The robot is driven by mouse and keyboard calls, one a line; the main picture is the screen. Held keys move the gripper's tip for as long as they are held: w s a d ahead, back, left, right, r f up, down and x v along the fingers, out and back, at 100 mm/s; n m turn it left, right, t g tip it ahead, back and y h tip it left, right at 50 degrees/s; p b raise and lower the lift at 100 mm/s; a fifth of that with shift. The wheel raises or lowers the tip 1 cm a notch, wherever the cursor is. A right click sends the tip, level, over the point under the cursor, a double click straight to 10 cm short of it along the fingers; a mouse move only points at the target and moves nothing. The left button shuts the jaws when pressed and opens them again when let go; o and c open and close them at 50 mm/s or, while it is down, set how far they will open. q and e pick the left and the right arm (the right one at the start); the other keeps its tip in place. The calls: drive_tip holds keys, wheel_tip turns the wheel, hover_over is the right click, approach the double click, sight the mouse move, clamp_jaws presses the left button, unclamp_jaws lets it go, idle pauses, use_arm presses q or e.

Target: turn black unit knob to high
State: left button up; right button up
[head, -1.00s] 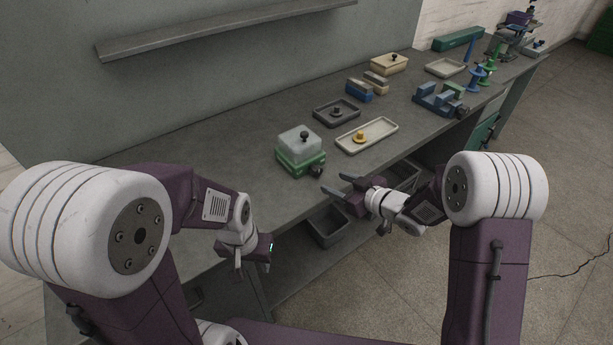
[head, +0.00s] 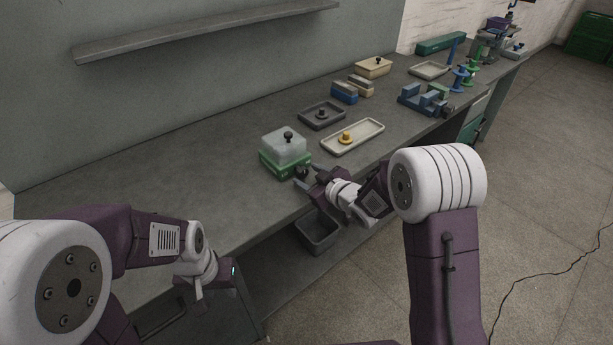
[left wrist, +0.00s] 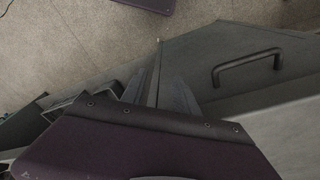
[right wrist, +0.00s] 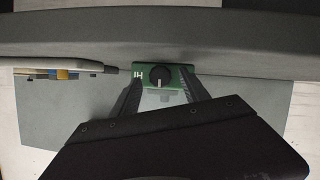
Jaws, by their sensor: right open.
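The green unit (head: 272,165) with a pale translucent lid stands at the table's front edge in the head view. Its black front knob (head: 303,171) faces my right gripper (head: 305,177). In the right wrist view the black knob (right wrist: 159,76) sits on the green face with a white mark pointing down in the picture. The letters "HI" are printed left of it. My right gripper (right wrist: 158,88) is open, its fingers either side of the knob; I cannot tell whether they touch it. My left gripper (left wrist: 160,70) looks shut and empty, low by the table front.
A grey bin (head: 318,243) hangs below the table edge. Blue blocks (head: 415,100) and spools stand farther right. The table's left part is clear.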

drive_tip(key=shift+w+a+f, duration=0.2)
drive_tip(key=shift+w+a, duration=0.1)
drive_tip(key=shift+w, duration=0.15)
